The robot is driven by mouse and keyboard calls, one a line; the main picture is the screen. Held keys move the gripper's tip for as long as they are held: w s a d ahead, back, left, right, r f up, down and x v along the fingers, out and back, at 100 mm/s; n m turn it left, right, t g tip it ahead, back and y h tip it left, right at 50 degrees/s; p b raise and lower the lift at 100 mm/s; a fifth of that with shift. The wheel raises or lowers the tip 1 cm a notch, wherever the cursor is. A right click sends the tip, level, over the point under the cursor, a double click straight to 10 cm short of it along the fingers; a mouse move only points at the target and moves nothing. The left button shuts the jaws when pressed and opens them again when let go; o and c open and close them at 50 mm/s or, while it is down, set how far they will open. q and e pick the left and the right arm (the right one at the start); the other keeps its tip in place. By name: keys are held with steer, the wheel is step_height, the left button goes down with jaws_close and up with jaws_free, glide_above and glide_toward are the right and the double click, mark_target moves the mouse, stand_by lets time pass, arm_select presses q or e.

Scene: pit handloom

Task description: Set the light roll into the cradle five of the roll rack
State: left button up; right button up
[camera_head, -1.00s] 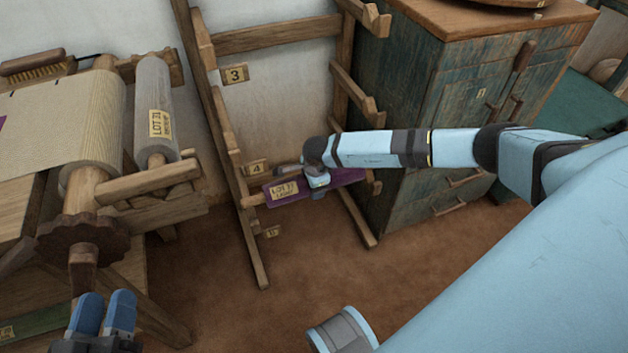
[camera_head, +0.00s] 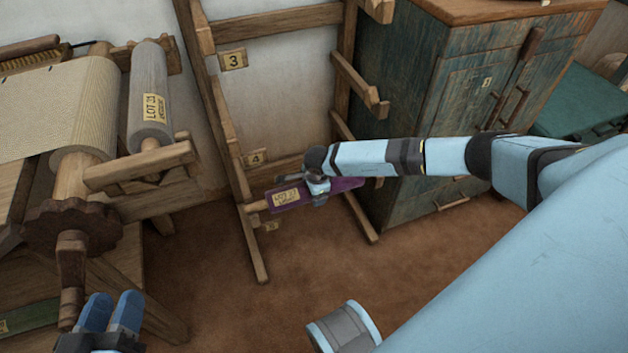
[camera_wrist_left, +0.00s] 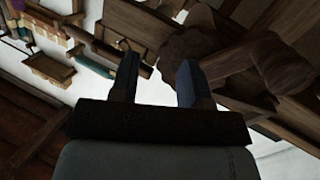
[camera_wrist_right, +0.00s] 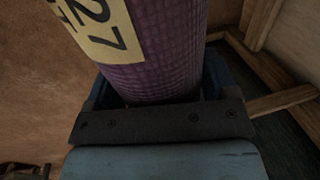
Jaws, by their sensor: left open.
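The light roll (camera_head: 343,184) is a purple cloth roll on a wooden core with a cream label. My right gripper (camera_head: 318,187) is shut around its middle. The right wrist view shows the purple cloth (camera_wrist_right: 155,60) between both fingers. My left gripper (camera_head: 110,312) is open and empty at lower left.
A loom (camera_head: 75,180) with a grey roll (camera_head: 149,105) stands left of the rack. A worn green cabinet (camera_head: 430,120) stands close on the right. Upper rack arms (camera_head: 355,85) project above the roll. The brown floor (camera_head: 240,315) in front is clear.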

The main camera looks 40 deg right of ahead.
steer(key=shift+o, duration=1.3)
steer(key=shift+r, duration=0.1)
arm_select(q)
step_height(320, 180, up, 8)
steer(key=t+p, duration=0.3)
steer(key=p, duration=0.2)
steer(key=shift+a+n, duration=0.3)
steer(key=shift+n, duration=0.1)
arm_select(e)
steer(key=r, duration=0.4)
steer(key=s+r, duration=0.1)
steer(key=r, duration=0.3)
steer(key=s+r, duration=0.1)
steer(key=r, duration=0.3)
steer(key=shift+s+a, duration=0.15)
steer(key=shift+a, duration=0.15)
arm_select(q)
steer(key=shift+s+f, duration=0.1)
steer(key=shift+f, duration=0.05)
